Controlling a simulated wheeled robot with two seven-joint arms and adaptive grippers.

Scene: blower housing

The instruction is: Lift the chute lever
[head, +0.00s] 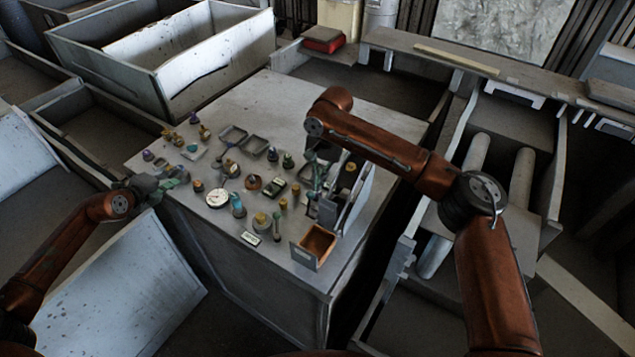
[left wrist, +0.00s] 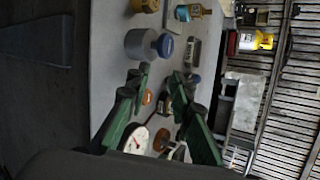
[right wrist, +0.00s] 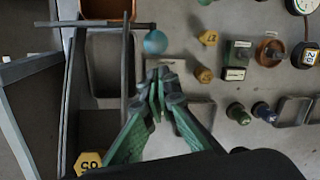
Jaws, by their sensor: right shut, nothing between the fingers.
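The chute (head: 345,205) is a set of upright grey plates at the right edge of the table, with a brown-lined bin (head: 318,243) at its near end. In the right wrist view a teal ball knob (right wrist: 155,42) sits beside the chute plates (right wrist: 127,80), near the end of a dark rod (right wrist: 95,24) that looks like the lever. My right gripper (right wrist: 165,75) is shut and empty, its tips just short of the knob; whether they touch it is unclear. My left gripper (left wrist: 165,78) is open and empty at the table's left edge (head: 165,185).
The table (head: 300,100) holds several small knobs, a round white gauge (head: 217,198), two shallow grey trays (head: 233,135) and a green block (head: 275,187), left of the chute. The far part of the tabletop is clear. Large bins (head: 165,60) stand behind on the left.

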